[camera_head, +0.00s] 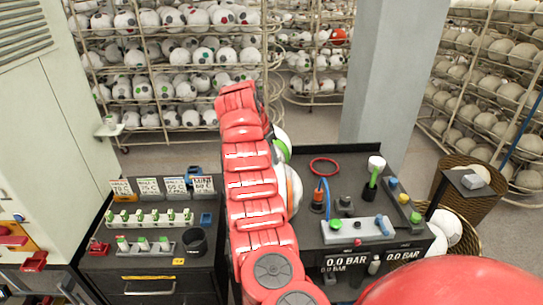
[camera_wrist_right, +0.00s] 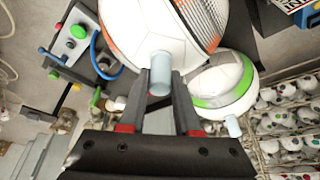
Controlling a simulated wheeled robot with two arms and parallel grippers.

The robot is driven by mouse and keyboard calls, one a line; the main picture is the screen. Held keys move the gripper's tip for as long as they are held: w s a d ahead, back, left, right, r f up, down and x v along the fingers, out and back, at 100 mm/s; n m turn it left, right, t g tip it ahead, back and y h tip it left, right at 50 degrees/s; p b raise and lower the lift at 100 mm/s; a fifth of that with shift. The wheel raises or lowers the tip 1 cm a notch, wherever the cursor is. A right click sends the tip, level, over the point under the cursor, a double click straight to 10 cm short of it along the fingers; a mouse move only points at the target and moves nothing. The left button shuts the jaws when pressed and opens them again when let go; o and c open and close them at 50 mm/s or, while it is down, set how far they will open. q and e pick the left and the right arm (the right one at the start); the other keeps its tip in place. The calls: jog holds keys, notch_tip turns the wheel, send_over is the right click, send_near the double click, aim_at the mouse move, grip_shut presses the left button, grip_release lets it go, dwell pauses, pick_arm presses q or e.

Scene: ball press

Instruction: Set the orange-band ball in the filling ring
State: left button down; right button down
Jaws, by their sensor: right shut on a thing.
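The orange-band ball (camera_head: 294,188) is white with an orange patch and partly hidden behind my right arm in the head view. In the right wrist view the orange-band ball (camera_wrist_right: 165,35) fills the top middle, with a pale blue stub on it. My right gripper (camera_wrist_right: 160,88) is shut on that stub. The filling ring (camera_head: 323,167), a thin red ring, lies on the dark bench to the right of the ball. The ball is apart from the ring. My left gripper is not in view.
A green-band ball (camera_wrist_right: 222,90) with its own stub is close beside the held ball. The dark bench (camera_head: 350,158) carries a blue hose, a green-topped post (camera_head: 374,170) and a grey control block (camera_head: 357,229). A left cabinet (camera_head: 150,265) holds small green-topped parts. Ball racks stand behind.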

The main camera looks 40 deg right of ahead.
jog(key=shift+w+a+f, duration=0.2)
jog(key=shift+w, duration=0.15)
jog(key=c, duration=0.9)
grip_release()
jog(key=shift+a, duration=0.15)
jog(key=shift+o, duration=1.1)
jog(key=shift+r, duration=0.1)
jog(key=shift+o, duration=0.3)
jog(key=shift+s, duration=0.15)
jog(key=shift+d, duration=0.2)
jog(key=shift+r, duration=0.1)
